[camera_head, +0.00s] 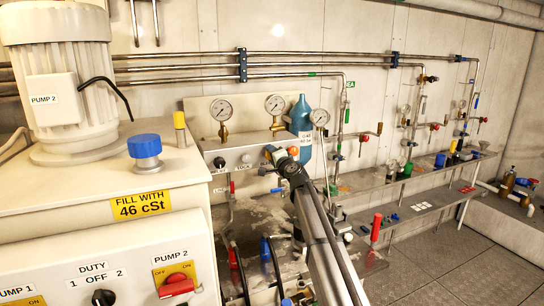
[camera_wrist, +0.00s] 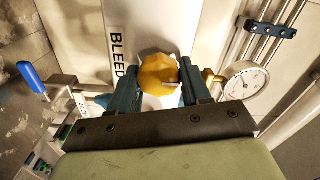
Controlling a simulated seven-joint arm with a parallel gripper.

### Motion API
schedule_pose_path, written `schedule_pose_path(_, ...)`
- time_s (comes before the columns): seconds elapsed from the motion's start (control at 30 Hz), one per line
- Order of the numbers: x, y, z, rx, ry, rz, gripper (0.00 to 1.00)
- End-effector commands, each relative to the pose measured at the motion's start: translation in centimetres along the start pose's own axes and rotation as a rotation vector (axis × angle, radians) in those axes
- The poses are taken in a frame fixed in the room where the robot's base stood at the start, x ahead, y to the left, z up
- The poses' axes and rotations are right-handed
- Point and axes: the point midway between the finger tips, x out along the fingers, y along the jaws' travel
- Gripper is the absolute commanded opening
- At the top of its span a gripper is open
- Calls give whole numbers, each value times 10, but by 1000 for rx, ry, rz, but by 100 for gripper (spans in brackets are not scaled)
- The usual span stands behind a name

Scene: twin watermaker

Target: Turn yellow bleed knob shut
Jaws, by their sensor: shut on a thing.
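The yellow bleed knob (camera_wrist: 158,73) is a faceted knob on a pale panel, close in front of my wrist camera. My gripper (camera_wrist: 157,78) is shut on it, with one dark teal finger on each side. A white label reading "BLEED" (camera_wrist: 118,50) is beside the knob, partly cut off by the left finger. In the head view my gripper (camera_head: 280,155) reaches the panel below the gauges. A small orange patch shows at its end there; I cannot tell whether it is the knob. The knob's stem is hidden.
A pressure gauge (camera_wrist: 245,83) is close right of my gripper in the wrist view. A blue-handled lever (camera_wrist: 32,78) is at the left. A red-handled valve (camera_head: 376,228) is to the right.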

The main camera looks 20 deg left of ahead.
Motion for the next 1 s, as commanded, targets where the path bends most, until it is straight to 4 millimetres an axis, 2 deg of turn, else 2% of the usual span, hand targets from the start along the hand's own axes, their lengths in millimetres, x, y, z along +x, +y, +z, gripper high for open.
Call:
schedule_pose_path(0.57,0,0,0,35,0,0,17)
schedule_pose_path(0.6,0,0,0,35,0,0,50)
schedule_pose_path(0.8,0,0,0,33,0,0,69)
schedule_pose_path(1.0,0,0,0,32,0,0,69)
